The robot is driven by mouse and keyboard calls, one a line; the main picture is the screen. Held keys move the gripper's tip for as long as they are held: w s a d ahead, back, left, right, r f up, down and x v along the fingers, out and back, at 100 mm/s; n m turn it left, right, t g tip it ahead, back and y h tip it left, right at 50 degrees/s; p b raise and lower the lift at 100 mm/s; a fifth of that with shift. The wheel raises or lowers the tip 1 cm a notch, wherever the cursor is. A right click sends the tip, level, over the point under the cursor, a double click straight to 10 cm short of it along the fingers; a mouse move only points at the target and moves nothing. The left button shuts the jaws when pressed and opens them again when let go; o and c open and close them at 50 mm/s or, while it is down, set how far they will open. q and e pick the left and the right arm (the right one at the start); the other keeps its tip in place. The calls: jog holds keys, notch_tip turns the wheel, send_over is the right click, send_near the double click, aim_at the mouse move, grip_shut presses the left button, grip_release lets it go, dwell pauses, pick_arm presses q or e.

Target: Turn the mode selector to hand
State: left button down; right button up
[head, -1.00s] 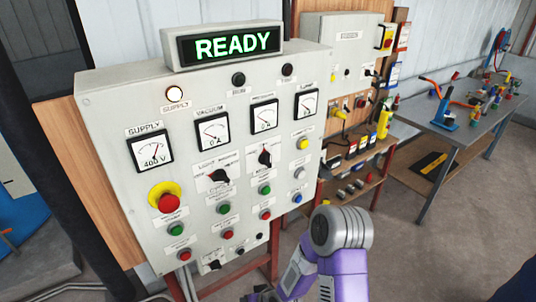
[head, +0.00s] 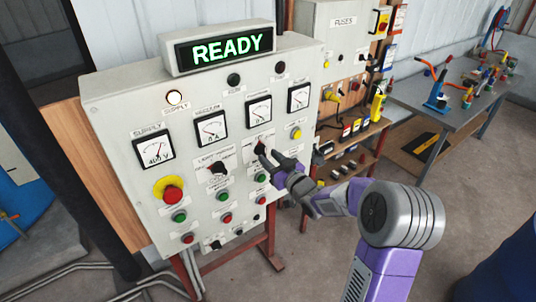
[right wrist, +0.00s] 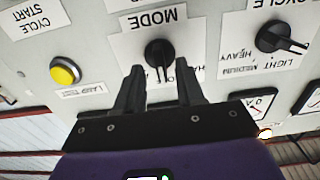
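The mode selector is a black rotary knob on a white plate marked MODE, in the grey control panel. In the right wrist view, which is upside down, the mode selector (right wrist: 158,53) lies between and just beyond my fingertips. My right gripper (right wrist: 160,67) is open, with one black finger on each side of the knob. I cannot tell whether a finger touches it. In the head view my right gripper (head: 269,163) reaches the panel from the right and partly covers the selector and its plate. My left gripper is not in view.
A cycle selector (right wrist: 281,37) marked LIGHT, MEDIUM, HEAVY sits beside it, and a yellow button (right wrist: 64,72) on the other side. A red emergency button (head: 171,193) and several push buttons are lower on the panel. The display (head: 226,47) reads READY.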

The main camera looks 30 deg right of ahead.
jog(key=shift+w, duration=0.8)
grip_shut()
jog(key=shift+f+n+b, duration=0.15)
jog(key=shift+n+b, duration=0.15)
jog(key=shift+b, duration=0.4)
jog(key=n+b, duration=0.6)
jog(key=b, duration=0.4)
jog(key=shift+a+f, duration=0.1)
jog(key=shift+n+b, duration=1.6)
jog(key=shift+n, duration=0.1)
jog(key=shift+r, duration=0.2)
